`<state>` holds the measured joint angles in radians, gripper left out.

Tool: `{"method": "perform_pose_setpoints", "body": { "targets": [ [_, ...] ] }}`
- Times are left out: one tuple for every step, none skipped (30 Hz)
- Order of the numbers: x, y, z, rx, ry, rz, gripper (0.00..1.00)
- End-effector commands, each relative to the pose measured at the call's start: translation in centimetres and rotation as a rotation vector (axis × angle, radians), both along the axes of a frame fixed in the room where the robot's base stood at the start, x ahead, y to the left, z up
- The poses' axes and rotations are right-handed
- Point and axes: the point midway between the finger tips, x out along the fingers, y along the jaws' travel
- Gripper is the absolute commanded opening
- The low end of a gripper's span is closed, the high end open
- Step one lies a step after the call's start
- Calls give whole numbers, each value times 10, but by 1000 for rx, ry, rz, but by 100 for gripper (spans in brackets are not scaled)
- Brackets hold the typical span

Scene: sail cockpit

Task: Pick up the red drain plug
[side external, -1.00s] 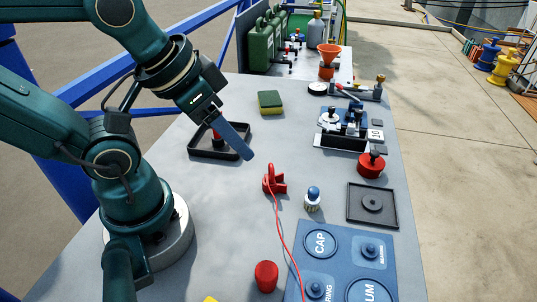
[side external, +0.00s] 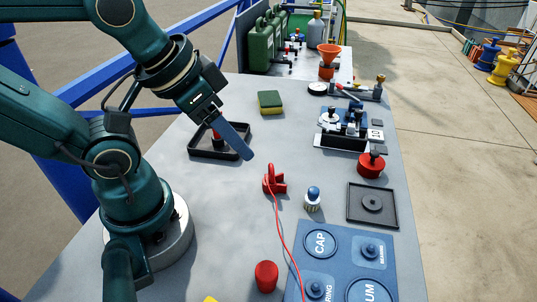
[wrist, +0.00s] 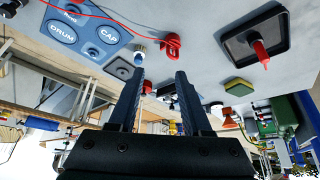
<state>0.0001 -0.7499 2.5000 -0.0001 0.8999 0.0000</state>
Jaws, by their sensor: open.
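A red plug-like piece with a red cord (side external: 275,181) sits on the grey bench, in front of my gripper in the side view. I take it as the drain plug. It also shows in the wrist view (wrist: 171,44), beyond the fingertips. My gripper (side external: 246,152) is open and empty above the bench, apart from the red piece, to its upper left in the side view. Both fingers (wrist: 160,77) show spread in the wrist view. The near finger hides part of a black tray (side external: 193,153) holding a red upright piece (side external: 216,131).
A blue-topped bottle (side external: 313,199) stands right of the red piece. The cord runs toward the front edge.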

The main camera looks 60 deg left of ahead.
Motion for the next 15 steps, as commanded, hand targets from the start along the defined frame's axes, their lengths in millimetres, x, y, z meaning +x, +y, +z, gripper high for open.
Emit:
{"method": "perform_pose_setpoints", "body": {
  "targets": [
    [0,0,0,0,0,0,49],
    [0,0,0,0,0,0,49],
    [0,0,0,0,0,0,49],
    [0,0,0,0,0,0,49],
    [0,0,0,0,0,0,49],
    [0,0,0,0,0,0,49],
    [0,0,0,0,0,0,49],
    [0,0,0,0,0,0,57],
    [0,0,0,0,0,0,72],
    [0,0,0,0,0,0,77],
    [0,0,0,0,0,0,77],
    [0,0,0,0,0,0,77],
    [0,0,0,0,0,0,77],
    [0,0,0,0,0,0,77],
    [0,0,0,0,0,0,77]
  ]
}}
